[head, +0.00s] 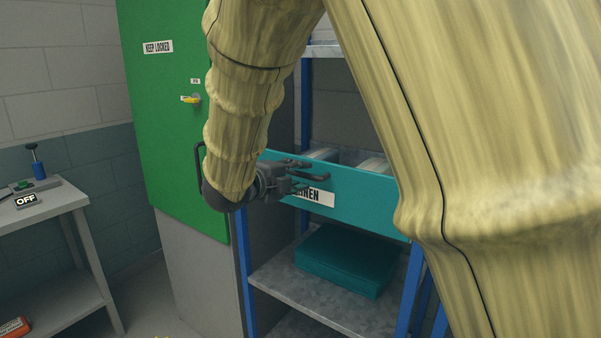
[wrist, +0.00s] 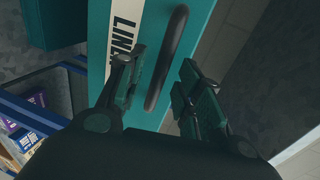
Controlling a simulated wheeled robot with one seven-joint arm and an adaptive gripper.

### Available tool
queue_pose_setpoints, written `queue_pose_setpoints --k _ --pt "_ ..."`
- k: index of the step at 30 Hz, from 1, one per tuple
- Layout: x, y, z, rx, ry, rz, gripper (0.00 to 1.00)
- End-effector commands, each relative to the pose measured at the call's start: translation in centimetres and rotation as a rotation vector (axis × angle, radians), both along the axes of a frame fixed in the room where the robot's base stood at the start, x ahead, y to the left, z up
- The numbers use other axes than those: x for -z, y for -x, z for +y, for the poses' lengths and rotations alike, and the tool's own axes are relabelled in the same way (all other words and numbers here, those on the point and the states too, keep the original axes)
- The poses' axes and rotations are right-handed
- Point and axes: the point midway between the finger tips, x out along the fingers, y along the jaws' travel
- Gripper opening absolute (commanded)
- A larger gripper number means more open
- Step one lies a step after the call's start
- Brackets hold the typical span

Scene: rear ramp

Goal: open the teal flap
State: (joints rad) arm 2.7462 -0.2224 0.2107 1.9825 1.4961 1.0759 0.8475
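The teal flap (head: 365,202) is a wide panel on the blue-framed shelf unit, with a white label partly reading "LINEN". It stands roughly upright, and bin contents show behind its top edge. In the wrist view the flap (wrist: 148,22) carries a dark bar handle (wrist: 168,55). My gripper (head: 292,180) is at the front of the flap, over part of the label. In the wrist view my gripper (wrist: 160,82) is open, with one finger on each side of the handle and gaps visible. Whether the handle lies fully between the fingertips in depth is unclear.
A tall green door (head: 170,120) marked "KEEP LOCKED" stands left of the shelf, close to my forearm. A teal box (head: 345,258) lies on the shelf below. A grey table (head: 60,205) with an "OFF" sign stands at far left.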

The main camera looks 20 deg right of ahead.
Motion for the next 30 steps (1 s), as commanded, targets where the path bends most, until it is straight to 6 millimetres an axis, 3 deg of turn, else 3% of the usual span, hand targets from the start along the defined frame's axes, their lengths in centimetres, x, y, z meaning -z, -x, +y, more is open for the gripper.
queue_pose_setpoints --k 6,17,23,30 --pt "0.4 -1.1 -1.4 0.0 0.0 0.001 0.35" --pt "0.5 -1.3 -1.7 0.0 0.001 0.001 0.35" --pt "0.5 -1.3 -1.7 0.0 0.001 0.001 0.0" --pt "0.5 -1.3 -1.9 0.002 0.0 0.0 0.0"
